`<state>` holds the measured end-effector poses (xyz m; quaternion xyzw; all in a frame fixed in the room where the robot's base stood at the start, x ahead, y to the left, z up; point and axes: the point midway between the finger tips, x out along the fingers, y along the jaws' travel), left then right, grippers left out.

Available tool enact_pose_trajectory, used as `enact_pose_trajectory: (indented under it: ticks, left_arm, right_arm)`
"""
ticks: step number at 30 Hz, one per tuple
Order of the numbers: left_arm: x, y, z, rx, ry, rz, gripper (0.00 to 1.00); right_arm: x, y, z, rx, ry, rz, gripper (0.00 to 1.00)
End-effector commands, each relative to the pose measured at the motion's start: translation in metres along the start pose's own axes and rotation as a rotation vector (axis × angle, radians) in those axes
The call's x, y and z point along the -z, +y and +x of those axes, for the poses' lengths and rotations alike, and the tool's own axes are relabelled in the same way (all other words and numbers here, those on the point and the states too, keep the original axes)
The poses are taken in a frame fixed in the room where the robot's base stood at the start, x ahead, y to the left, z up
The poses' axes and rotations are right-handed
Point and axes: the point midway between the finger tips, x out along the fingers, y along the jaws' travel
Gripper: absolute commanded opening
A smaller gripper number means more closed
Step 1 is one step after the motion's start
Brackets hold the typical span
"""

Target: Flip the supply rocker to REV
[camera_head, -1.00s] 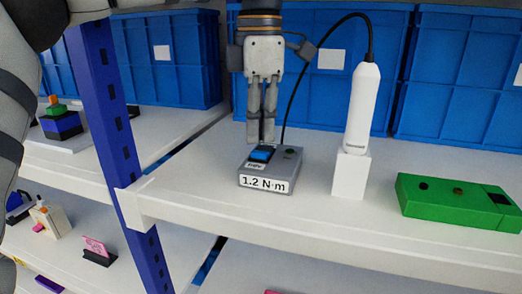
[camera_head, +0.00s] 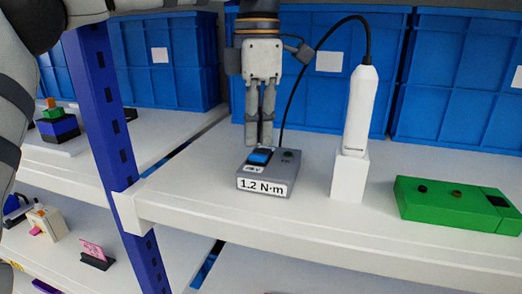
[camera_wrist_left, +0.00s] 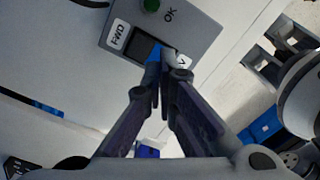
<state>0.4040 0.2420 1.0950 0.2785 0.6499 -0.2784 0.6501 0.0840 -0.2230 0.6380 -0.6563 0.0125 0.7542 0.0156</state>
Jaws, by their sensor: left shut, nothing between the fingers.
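The grey supply box (camera_head: 283,174) with a "1.2 N·m" label stands on the white shelf. Its blue rocker (camera_head: 259,157) is on top, and in the left wrist view it shows dark toward the FWD label (camera_wrist_left: 118,35) and blue toward the other end. My left gripper (camera_head: 259,146) points down at the rocker, fingers together and empty. In the left wrist view its fingertips (camera_wrist_left: 166,62) are at the rocker's blue end and partly cover the other label, of which a "V" shows. Contact looks likely, but I cannot be sure. My right gripper is not in view.
A white handheld tool (camera_head: 361,110) with a black cable stands in a white holder (camera_head: 349,176) right of the box. A green box (camera_head: 455,204) lies farther right. Blue bins (camera_head: 460,75) line the back. A blue post (camera_head: 101,110) stands left.

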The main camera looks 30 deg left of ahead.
Motion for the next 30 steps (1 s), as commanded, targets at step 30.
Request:
enact_pose_trajectory:
  ticks: [30]
  left_arm:
    - [0.0, 0.0, 0.011, -0.001, 0.0, -0.001, 0.0]
  right_arm:
    - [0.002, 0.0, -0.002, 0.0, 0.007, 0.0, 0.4]
